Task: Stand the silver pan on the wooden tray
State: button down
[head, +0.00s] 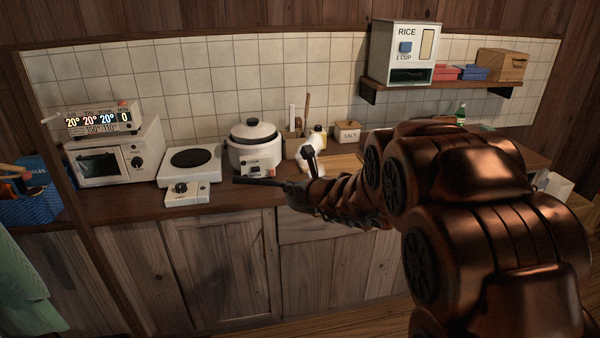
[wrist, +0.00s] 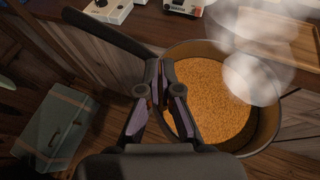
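In the wrist view a round pan (wrist: 268,125), its wall dull grey-brown, holds an orange-brown grainy food. White steam over it blurs its right part. Its dark handle (wrist: 105,32) runs to the upper left. My gripper (wrist: 157,88) is shut on the handle close to the pan's rim. The pan appears held in front of the counter. In the head view my gripper (head: 300,192) is at the counter's front edge, and the pan's body is hidden by my arm. The wooden tray (head: 345,161) lies on the counter behind my arm; it also shows in the wrist view (wrist: 285,36).
Along the counter stand a toaster oven (head: 112,155), a hot plate (head: 193,163), a rice cooker (head: 254,147) and a salt box (head: 348,132). A rice dispenser (head: 403,52) sits on the shelf. A teal box (wrist: 55,125) is below, at lower left.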

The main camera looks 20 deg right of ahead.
aim_at(331, 170)
jog(key=u, duration=0.05)
jog(key=i, duration=1)
jog(key=z, duration=0.05)
